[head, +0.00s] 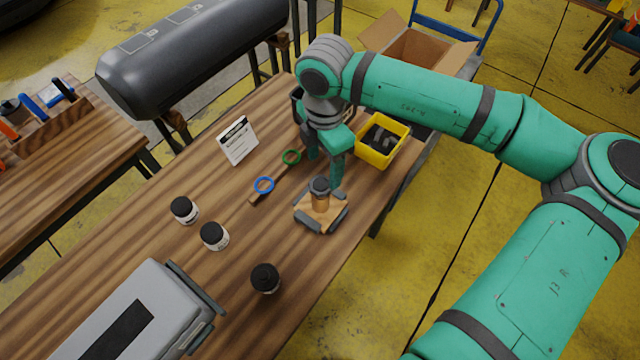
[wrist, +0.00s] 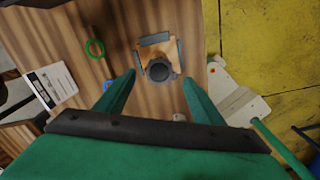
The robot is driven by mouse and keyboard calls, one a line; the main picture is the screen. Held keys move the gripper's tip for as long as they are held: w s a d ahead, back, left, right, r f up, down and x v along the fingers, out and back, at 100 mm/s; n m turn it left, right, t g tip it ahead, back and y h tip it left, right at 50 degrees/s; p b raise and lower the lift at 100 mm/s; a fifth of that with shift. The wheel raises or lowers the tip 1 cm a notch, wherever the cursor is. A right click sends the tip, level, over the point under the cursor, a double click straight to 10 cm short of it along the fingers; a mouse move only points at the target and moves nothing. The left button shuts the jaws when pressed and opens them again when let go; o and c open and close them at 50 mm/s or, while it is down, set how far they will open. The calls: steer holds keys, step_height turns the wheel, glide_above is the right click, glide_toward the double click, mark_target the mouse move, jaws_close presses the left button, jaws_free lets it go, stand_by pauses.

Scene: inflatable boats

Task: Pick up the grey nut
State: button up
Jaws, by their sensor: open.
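The grey nut (head: 320,185) sits on top of a brass-coloured post on a small wooden block with grey side pieces (head: 322,213) on the workbench. In the wrist view the nut (wrist: 160,70) shows from above as a dark grey ring, just beyond my fingertips and between their lines. My gripper (head: 325,168) is open and empty, close above and behind the nut in the head view. Its two green fingers also show in the wrist view (wrist: 158,76), spread apart to either side of the nut. I see no contact with it.
A green ring (head: 291,156) and a blue ring (head: 264,185) stand on a wooden strip. A yellow bin (head: 384,153) with dark parts is right of my gripper. Black-lidded jars (head: 214,236), a white card (head: 237,140) and a grey case (head: 130,315) share the bench (head: 185,285).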

mark_target(321, 184)
steer(key=f, duration=0.5)
steer(key=shift+s+a+f, duration=0.1)
steer(key=shift+a+f, duration=0.05)
steer(key=shift+a, duration=0.25)
steer(key=shift+s+d+f, duration=0.1)
steer(key=shift+f, duration=0.4)
steer(key=c, duration=1.1)
